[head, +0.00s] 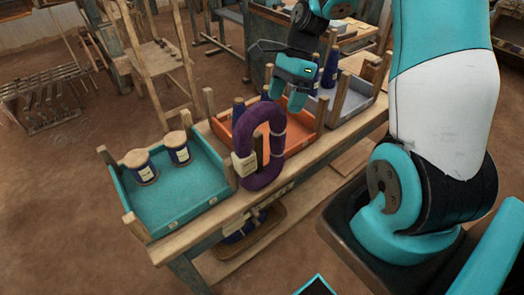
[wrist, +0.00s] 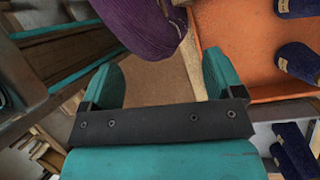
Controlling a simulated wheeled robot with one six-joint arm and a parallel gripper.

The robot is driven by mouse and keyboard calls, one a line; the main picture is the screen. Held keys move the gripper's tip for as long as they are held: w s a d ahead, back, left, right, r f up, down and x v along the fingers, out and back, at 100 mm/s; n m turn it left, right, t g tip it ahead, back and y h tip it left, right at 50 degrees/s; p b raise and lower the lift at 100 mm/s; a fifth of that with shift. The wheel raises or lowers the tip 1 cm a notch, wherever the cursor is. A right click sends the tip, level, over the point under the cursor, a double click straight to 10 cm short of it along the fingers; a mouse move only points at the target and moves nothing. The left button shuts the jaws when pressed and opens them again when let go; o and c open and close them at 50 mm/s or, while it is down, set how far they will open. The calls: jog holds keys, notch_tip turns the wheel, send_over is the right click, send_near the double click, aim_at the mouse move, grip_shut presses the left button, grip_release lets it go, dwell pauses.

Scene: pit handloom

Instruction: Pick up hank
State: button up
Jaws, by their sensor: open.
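The hank (head: 275,150) is a dark purple, upright oval loop with pale ties and a cream tag (head: 243,164) on its left side. In the head view it stands at the front edge of the bench, in front of the orange tray, with a wooden post seen through its opening. My gripper (head: 287,103) is open and empty, and appears beyond the hank's upper right side, apart from it. In the wrist view the hank (wrist: 140,22) shows at the top, past the open fingers (wrist: 163,85); the rest of it is cut off there.
A teal tray (head: 188,205) with two labelled spools (head: 142,166) is to the left. The orange tray (head: 303,122) holds dark blue cones, also in the wrist view (wrist: 297,62). A grey tray (head: 357,92) is further right. Wooden posts rise at the tray corners.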

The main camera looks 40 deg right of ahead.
aim_at(281, 115)
jog(key=x, duration=0.4)
jog(key=shift+s+a+f+p, duration=0.1)
jog(key=shift+f+p, duration=0.3)
